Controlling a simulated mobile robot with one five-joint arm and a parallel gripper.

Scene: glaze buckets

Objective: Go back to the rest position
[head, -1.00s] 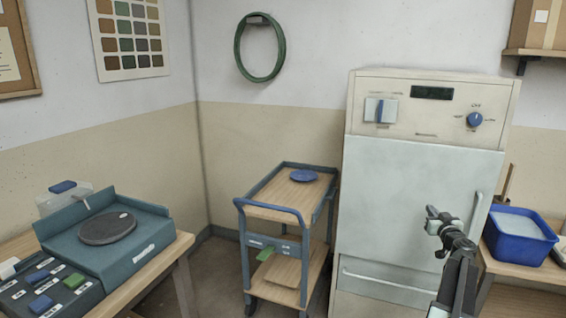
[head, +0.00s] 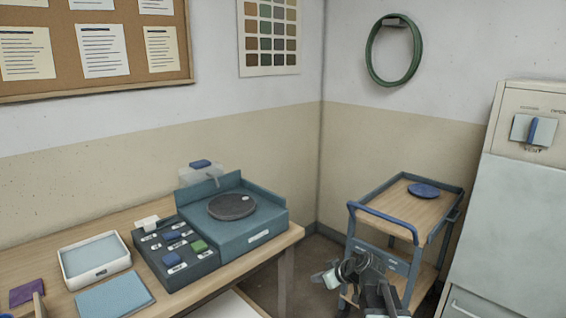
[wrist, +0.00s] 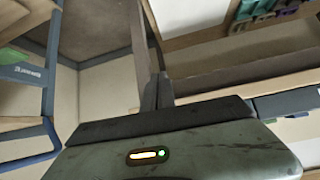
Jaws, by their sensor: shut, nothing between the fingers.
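My gripper (head: 326,277) is low in the head view, right of centre, in front of the blue cart. It points to the left and holds nothing. In the wrist view its dark fingers (wrist: 157,92) are together, with the floor, the cart frame and a bench edge behind them. No object is between them.
The wooden bench (head: 40,262) on the left bears a teal wheel unit (head: 262,228), a dark button box (head: 178,268), a white tray (head: 92,279) and a blue mat (head: 114,296). A blue cart (head: 385,217) with a blue disc (head: 424,190) and a pale kiln (head: 530,210) stand right.

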